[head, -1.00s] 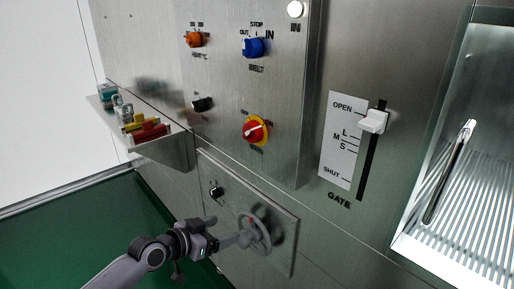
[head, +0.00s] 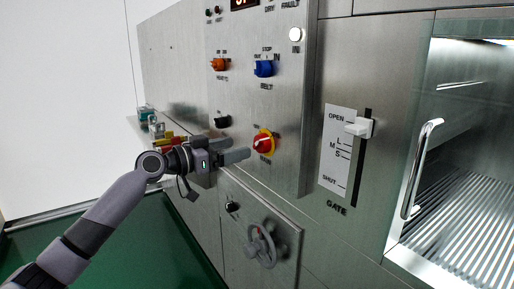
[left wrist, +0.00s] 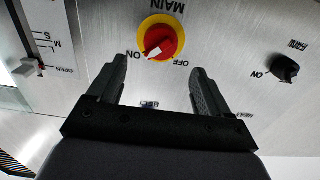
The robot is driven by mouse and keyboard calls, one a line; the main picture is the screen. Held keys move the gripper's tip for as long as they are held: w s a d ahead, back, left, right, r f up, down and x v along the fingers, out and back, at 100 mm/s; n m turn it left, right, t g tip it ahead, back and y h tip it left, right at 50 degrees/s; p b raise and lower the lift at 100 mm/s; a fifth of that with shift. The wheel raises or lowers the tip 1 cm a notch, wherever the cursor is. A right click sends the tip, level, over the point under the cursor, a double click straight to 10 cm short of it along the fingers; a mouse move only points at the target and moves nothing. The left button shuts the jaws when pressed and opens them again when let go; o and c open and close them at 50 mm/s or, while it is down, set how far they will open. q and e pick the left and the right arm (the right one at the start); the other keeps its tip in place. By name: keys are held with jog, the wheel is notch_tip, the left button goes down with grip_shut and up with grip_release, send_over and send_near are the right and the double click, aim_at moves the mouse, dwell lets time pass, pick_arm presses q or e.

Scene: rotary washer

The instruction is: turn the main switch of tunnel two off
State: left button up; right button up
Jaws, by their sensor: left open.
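The main switch (head: 264,143) is a red knob on a yellow disc, low on the steel control panel. In the left wrist view the main switch (left wrist: 161,38) appears upside down, with "MAIN", "ON" and "OFF" lettered around it. Its white pointer is at the "ON" lettering. My left gripper (head: 247,149) is open, its fingers just left of the switch in the head view. In the left wrist view the left gripper (left wrist: 160,75) has its two fingertips apart, with the knob ahead between them; I see no contact. My right gripper is not in view.
An orange knob (head: 219,64), a blue belt knob (head: 264,68) and a black knob (head: 221,121) share the panel. The gate lever (head: 359,128) is to the right. A handwheel (head: 262,246) is below. Coloured items sit on a small shelf (head: 140,122) at left.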

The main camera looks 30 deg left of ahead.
aim_at(255, 143)
pick_arm(q)
jog(key=shift+p+x, duration=0.85)
jog(key=shift+x, duration=2.55)
jog(key=c, duration=1)
